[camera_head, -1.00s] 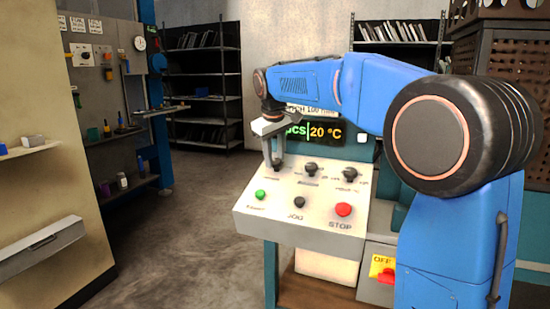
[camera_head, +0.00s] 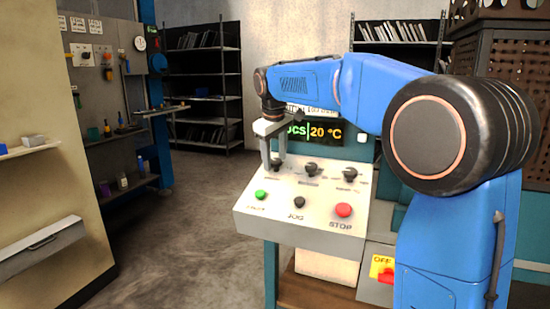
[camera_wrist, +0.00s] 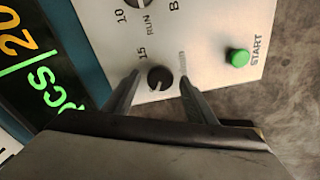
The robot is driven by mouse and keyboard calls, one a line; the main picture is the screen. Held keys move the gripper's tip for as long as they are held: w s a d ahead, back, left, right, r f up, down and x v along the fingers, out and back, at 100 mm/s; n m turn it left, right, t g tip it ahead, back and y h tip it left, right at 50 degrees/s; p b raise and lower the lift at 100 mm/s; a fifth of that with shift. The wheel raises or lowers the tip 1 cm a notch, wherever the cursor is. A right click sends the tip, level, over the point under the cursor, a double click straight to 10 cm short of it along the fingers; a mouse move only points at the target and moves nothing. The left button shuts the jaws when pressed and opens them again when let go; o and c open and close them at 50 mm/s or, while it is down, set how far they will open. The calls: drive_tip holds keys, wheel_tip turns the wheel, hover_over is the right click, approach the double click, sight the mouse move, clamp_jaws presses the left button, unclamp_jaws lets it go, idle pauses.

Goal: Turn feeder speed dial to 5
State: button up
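A sloped light panel (camera_head: 255,222) carries a row of three dark dials. My gripper (camera_head: 275,164) is over the left dial (camera_head: 277,166), pointing down, and partly hides it. In the wrist view my gripper (camera_wrist: 159,75) has its fingers apart on either side of this small black dial (camera_wrist: 160,78), with a gap on both sides. A "15" is printed beside it; a small label near the right finger is unreadable. The middle dial (camera_head: 311,169) and right dial (camera_head: 350,174) are clear of the gripper. I cannot read which label says feeder speed.
Below the dials are a green START button (camera_head: 261,195), a black JOG button (camera_head: 299,202) and a red STOP button (camera_head: 344,210). A lit display (camera_head: 325,132) stands behind the panel. A red and yellow OFF switch (camera_head: 382,268) is lower right. Floor is free at left.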

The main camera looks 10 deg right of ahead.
drive_tip(key=v, duration=1.7)
drive_tip(key=shift+r, duration=0.15)
